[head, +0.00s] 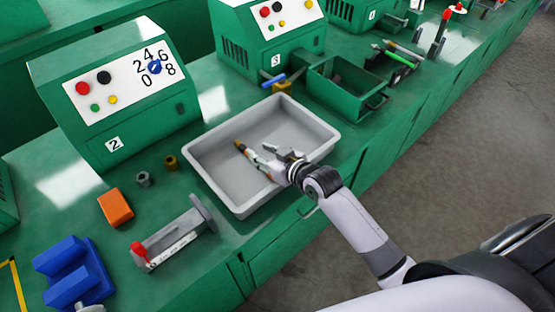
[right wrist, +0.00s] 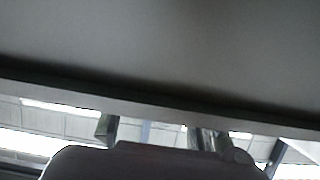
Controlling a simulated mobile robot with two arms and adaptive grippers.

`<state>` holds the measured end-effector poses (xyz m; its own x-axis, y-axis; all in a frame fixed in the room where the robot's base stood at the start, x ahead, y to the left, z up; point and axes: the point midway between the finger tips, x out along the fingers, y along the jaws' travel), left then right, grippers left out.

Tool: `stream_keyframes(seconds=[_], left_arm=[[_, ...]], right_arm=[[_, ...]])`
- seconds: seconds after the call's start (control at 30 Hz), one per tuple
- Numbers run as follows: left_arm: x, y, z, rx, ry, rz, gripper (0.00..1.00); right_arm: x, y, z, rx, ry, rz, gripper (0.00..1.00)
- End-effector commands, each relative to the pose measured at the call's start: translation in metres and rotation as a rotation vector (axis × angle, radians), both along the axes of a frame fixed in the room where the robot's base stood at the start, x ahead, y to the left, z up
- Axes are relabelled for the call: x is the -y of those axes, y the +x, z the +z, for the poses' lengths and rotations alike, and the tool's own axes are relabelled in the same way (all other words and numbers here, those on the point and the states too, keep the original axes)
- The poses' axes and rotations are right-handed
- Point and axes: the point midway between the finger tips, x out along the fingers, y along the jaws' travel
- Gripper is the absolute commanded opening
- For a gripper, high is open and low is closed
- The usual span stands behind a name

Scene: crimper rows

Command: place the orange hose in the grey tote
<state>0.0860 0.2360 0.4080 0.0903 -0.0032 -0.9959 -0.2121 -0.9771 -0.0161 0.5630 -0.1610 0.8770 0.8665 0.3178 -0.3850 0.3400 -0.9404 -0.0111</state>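The grey tote (head: 213,182) stands on the green bench in the head view. My right gripper (head: 262,156) reaches over the tote from the lower right, its fingers low inside it and spread apart. A thin piece with a brass-coloured tip (head: 240,146) and a little orange lies slanted inside the tote at the fingertips. It looks like the orange hose, partly hidden by the lower finger; whether it touches the finger is unclear. The right wrist view shows a close grey surface and no fingertips. My left gripper is not in view.
Left of the tote are an orange block (head: 115,207), small nuts (head: 171,163), a grey fixture with a red knob (head: 175,240) and a blue holder (head: 75,272). Machine 2 (head: 115,95) stands behind these. A green bin (head: 345,88) stands beyond the tote.

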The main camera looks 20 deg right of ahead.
Motion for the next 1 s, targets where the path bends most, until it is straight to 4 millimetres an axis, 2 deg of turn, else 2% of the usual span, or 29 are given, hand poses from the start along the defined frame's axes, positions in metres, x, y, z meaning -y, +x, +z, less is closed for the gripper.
stream_keyframes(seconds=[0.03, 0.2, 0.4, 0.57, 1.0], left_arm=[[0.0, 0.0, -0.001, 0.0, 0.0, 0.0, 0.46], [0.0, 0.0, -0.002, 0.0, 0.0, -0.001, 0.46], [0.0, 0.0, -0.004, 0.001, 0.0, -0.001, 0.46], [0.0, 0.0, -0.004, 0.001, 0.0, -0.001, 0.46], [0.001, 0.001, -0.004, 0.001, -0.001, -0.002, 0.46]], right_arm=[[0.004, -0.011, 0.003, -0.001, -0.001, 0.0, 0.34], [0.014, -0.04, 0.016, -0.002, -0.002, 0.0, 0.34], [0.023, -0.061, 0.026, -0.001, -0.001, 0.0, 0.34], [0.024, -0.067, 0.03, -0.001, 0.0, 0.001, 0.34], [0.024, -0.067, 0.03, 0.0, 0.0, 0.001, 0.34]])
